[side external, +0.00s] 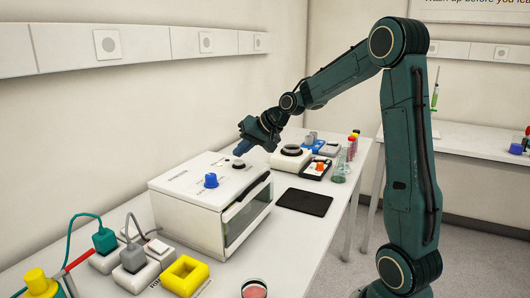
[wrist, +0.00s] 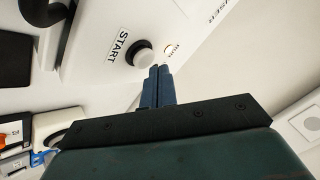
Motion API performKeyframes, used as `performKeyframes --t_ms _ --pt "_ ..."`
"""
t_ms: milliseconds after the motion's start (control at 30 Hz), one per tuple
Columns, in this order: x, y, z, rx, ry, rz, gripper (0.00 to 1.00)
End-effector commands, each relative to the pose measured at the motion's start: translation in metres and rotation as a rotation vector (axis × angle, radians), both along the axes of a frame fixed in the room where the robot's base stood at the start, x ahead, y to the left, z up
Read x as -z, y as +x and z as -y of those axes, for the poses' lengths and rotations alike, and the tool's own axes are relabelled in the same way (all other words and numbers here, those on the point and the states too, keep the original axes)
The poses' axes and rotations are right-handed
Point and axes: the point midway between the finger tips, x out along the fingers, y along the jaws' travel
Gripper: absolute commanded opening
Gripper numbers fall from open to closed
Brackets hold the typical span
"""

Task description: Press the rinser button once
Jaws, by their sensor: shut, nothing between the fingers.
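The rinser (side external: 200,190) is a white box with a glass front on the bench in the side external view. Its top carries a blue knob (side external: 211,181) and a pale round button (side external: 238,164). In the wrist view the white button (wrist: 146,58) sits in a black ring next to the word START. My gripper (side external: 241,150) is shut and empty, pointing down just above the button. In the wrist view its blue fingertips (wrist: 160,69) overlap the lower right edge of the button's ring. I cannot tell whether they touch the button.
A white device with a dark round top (side external: 291,150) stands behind the rinser. A black flat pad (side external: 304,202) lies to its right. A yellow open block (side external: 185,275) and plugged-in connectors (side external: 132,256) are in front. Glassware (side external: 340,170) stands near the bench's far edge.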

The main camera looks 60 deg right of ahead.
Motion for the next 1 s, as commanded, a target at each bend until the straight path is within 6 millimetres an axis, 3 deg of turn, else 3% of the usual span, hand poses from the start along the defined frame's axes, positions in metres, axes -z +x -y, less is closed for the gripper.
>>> performKeyframes --t_ms 567,1000 --pt "-0.006 0.0 0.0 0.001 0.0 0.002 0.0" --pt "-0.034 0.0 0.0 0.0 -0.001 0.004 0.0"
